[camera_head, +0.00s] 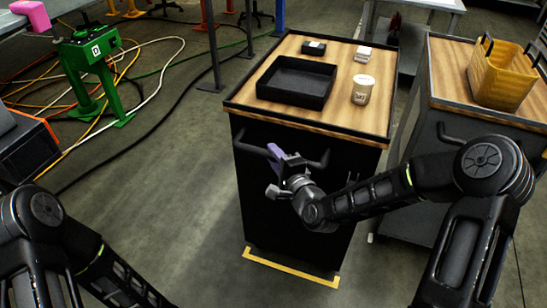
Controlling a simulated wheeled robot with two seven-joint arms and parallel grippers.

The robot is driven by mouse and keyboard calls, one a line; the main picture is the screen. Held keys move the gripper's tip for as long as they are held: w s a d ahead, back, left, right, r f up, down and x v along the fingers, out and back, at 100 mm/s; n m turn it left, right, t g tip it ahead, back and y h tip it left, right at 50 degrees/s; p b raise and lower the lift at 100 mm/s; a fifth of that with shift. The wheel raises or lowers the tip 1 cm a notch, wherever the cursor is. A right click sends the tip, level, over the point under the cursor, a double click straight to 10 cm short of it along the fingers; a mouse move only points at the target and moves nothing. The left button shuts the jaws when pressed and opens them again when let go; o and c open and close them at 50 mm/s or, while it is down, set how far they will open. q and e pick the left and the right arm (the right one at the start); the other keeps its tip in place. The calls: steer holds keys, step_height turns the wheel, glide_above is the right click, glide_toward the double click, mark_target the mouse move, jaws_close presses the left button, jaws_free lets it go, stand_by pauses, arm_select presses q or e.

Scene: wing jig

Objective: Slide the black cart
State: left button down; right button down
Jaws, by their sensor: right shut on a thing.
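The black cart (260,200) with a wooden top (330,95) stands upright ahead of me, a little right of centre. A black bar handle (248,148) runs across its upper front. My right gripper (277,160) is at the handle's middle, shut on it; the fingers hide part of the bar, and a purple piece shows at the gripper. My left arm comes in at the lower left, but its gripper is out of the frame.
The cart top holds a black tray (296,82), a small black box (314,47), a white item (363,53) and a beige cup (363,89). Yellow floor tape (290,268) lies at its base. A second cart (450,82) with a yellow basket (500,78) stands close right. Cables and a green stand (90,65) are left.

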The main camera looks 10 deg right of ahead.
steer(key=shift+s+a+f, duration=0.2)
steer(key=shift+a+f, duration=0.05)
steer(key=c, duration=1.7)
jaws_free()
steer(key=o, duration=0.4)
steer(key=shift+d+r, duration=0.1)
steer(key=shift+r, duration=0.1)
steer(key=shift+o, duration=0.2)
steer(key=v, duration=0.7)
steer(key=shift+s, duration=0.35)
steer(key=shift+d, duration=0.1)
